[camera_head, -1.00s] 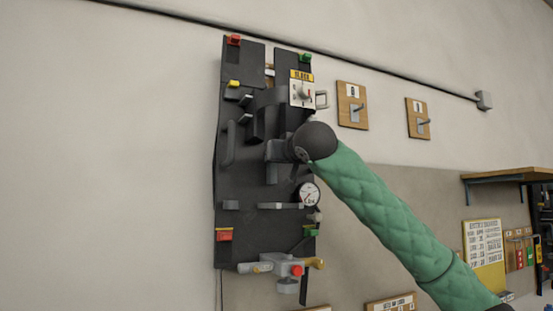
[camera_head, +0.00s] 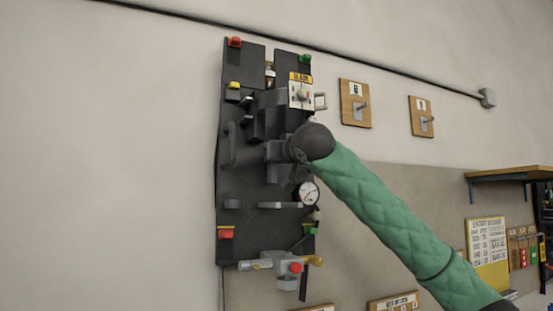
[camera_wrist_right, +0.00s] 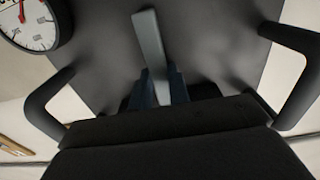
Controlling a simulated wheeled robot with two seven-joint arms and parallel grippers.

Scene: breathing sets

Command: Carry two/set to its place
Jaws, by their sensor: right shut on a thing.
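The set is a tall dark backplate (camera_head: 240,180) with black straps, hoses and a round white gauge (camera_head: 307,192). It hangs upright in front of the pale wall. A grey valve block with a red knob (camera_head: 296,267) is at its lower end. My right gripper (camera_head: 273,151) is at the plate's middle, partly hidden by my wrist. In the right wrist view, the fingers (camera_wrist_right: 160,90) are shut around a grey bar (camera_wrist_right: 150,45) on the plate, between two black handles. The gauge also shows there (camera_wrist_right: 30,22). My left gripper is not in view.
Two wooden boards with grey pegs, one nearer (camera_head: 355,103) and one farther (camera_head: 421,117), are on the wall to the right. A wooden shelf (camera_head: 508,173) and a yellow notice board (camera_head: 487,247) are farther right. The wall left of the set is clear.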

